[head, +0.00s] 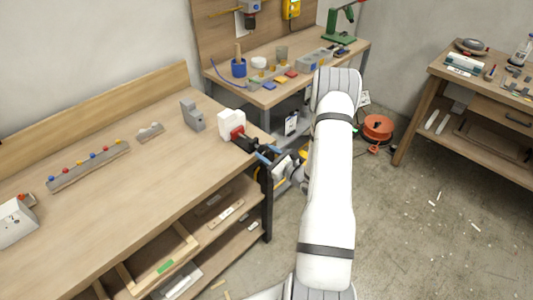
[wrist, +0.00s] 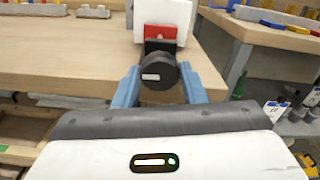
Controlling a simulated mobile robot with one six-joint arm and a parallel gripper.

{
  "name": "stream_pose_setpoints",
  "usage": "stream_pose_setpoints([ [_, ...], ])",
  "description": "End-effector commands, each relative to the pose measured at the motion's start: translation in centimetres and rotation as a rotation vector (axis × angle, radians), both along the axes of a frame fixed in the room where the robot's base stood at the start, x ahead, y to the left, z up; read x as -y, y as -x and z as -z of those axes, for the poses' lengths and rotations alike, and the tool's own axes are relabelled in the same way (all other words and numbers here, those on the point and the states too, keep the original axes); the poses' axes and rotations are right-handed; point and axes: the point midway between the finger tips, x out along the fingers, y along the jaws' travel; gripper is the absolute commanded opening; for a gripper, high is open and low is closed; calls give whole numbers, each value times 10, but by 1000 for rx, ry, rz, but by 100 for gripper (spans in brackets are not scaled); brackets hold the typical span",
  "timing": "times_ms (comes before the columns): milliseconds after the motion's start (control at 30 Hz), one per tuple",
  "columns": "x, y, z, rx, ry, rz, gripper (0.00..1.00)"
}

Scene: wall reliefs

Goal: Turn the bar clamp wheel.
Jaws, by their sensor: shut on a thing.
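The black, round bar clamp wheel (wrist: 160,72) faces me at the table's edge in the wrist view, with a pale label on it. Behind it are the clamp's red part (wrist: 160,33) and a white block (wrist: 170,14). My gripper (wrist: 158,80) has one blue finger on each side of the wheel and is shut on it. In the head view, my gripper (head: 268,155) reaches the clamp at the workbench's right edge, by the red part (head: 237,132) and white block (head: 230,120). The fingers partly hide the wheel there.
The wooden workbench (head: 110,190) carries a grey block (head: 193,115) and a long rail with coloured knobs (head: 88,165). Open shelves (head: 215,215) lie below its front edge. A second bench (head: 265,95) stands behind. An orange reel (head: 378,127) lies on the floor at right.

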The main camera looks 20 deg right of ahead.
Motion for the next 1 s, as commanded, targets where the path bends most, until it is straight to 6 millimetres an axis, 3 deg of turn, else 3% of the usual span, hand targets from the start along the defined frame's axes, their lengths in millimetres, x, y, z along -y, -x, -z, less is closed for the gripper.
stream_pose_setpoints([
  [33,-1,1,2,-5,-1,-1,15],
  [67,-1,1,2,-5,-1,-1,40],
  [300,0,1,1,-2,0,-1,59],
  [633,3,7,1,-2,0,1,59],
  [1000,26,61,2,-2,0,2,59],
])
